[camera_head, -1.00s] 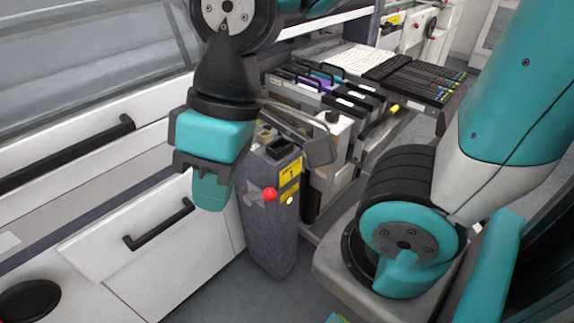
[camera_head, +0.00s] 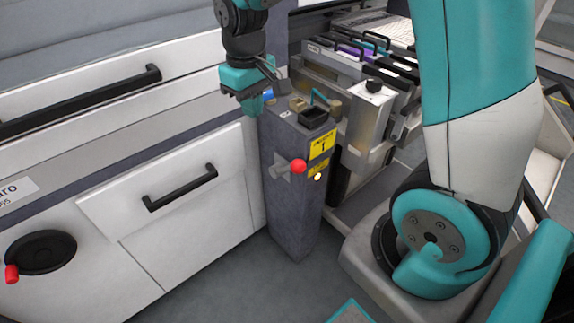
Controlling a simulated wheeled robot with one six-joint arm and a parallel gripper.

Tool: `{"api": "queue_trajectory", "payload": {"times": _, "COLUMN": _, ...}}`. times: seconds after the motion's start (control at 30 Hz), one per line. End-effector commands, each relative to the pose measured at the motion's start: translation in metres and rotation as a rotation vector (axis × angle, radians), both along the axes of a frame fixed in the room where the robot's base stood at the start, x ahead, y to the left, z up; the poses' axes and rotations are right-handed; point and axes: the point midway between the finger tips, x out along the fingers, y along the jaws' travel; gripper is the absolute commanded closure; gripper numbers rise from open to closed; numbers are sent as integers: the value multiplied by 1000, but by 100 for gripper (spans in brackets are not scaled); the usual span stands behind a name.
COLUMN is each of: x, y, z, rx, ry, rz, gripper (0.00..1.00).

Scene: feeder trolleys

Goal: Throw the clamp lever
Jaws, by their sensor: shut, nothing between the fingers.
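The clamp lever (camera_head: 284,170) is a short metal arm with a red ball knob (camera_head: 299,166), mounted on the front face of a grey post (camera_head: 290,215). The knob points to the right, beside yellow labels. My gripper (camera_head: 252,103) is shut and empty, with teal fingers pointing down. It is above and to the left of the lever, near the top left edge of the post, and clear of the knob. Whether the fingers touch the post cannot be told.
A white cabinet with black drawer handles (camera_head: 181,187) stands left of the post. A black round dial with a red handle (camera_head: 11,273) is at far left. A feeder trolley (camera_head: 352,70) with several feeders stands behind right. Floor in front is clear.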

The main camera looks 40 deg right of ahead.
Motion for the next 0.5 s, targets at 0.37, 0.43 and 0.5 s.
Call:
{"api": "queue_trajectory", "payload": {"times": 0.37, "x": 48, "y": -67, "z": -76, "rx": -151, "ry": 57, "rz": -153, "gripper": 100}}
{"api": "queue_trajectory", "payload": {"times": 0.43, "x": 48, "y": -67, "z": -75, "rx": -151, "ry": 57, "rz": -152, "gripper": 100}}
{"api": "queue_trajectory", "payload": {"times": 0.5, "x": 48, "y": -66, "z": -75, "rx": -150, "ry": 57, "rz": -152, "gripper": 100}}
